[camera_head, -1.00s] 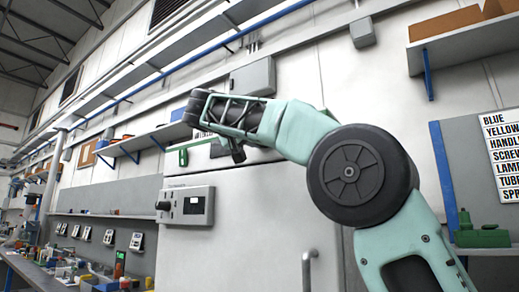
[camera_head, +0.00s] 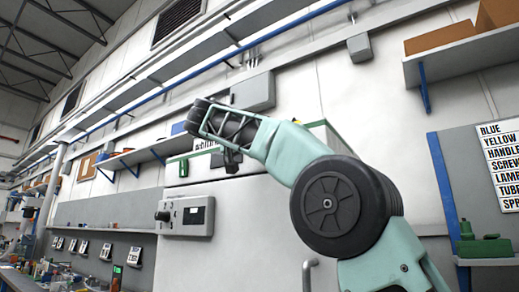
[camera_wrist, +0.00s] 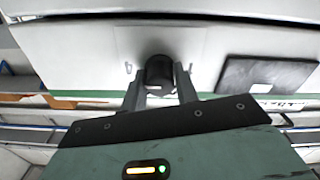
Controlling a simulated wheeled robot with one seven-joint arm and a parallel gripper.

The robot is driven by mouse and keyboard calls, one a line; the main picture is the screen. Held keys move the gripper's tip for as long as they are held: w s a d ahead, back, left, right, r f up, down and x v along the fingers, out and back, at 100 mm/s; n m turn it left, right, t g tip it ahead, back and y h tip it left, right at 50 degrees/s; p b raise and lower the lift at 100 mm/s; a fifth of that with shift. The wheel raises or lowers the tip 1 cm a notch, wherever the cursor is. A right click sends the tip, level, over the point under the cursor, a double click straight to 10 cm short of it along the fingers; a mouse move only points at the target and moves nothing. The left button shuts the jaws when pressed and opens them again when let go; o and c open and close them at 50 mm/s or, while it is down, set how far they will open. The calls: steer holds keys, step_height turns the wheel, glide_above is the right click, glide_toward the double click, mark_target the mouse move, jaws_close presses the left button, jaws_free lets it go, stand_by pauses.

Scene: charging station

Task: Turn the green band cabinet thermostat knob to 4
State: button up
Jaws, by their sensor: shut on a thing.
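In the wrist view a round black knob (camera_wrist: 159,72) sticks out from a pale cabinet face (camera_wrist: 75,50). My gripper (camera_wrist: 156,76) has one finger on each side of the knob and is shut on it. A pale mark shows on the knob; its dial numbers cannot be read. A green band (camera_wrist: 95,94) runs across behind the fingers. In the head view the white cabinet (camera_head: 255,235) stands behind my arm, and my arm's end covers part of its top.
A dark flat panel (camera_wrist: 265,75) is right of the knob in the wrist view. In the head view a door handle (camera_head: 307,275) is low on the cabinet. Shelves (camera_head: 140,155) line the wall, and a word sign (camera_head: 500,160) hangs at right.

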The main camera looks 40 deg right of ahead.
steer(key=o, duration=1)
steer(key=v, duration=1.7)
steer(key=shift+a, duration=0.2)
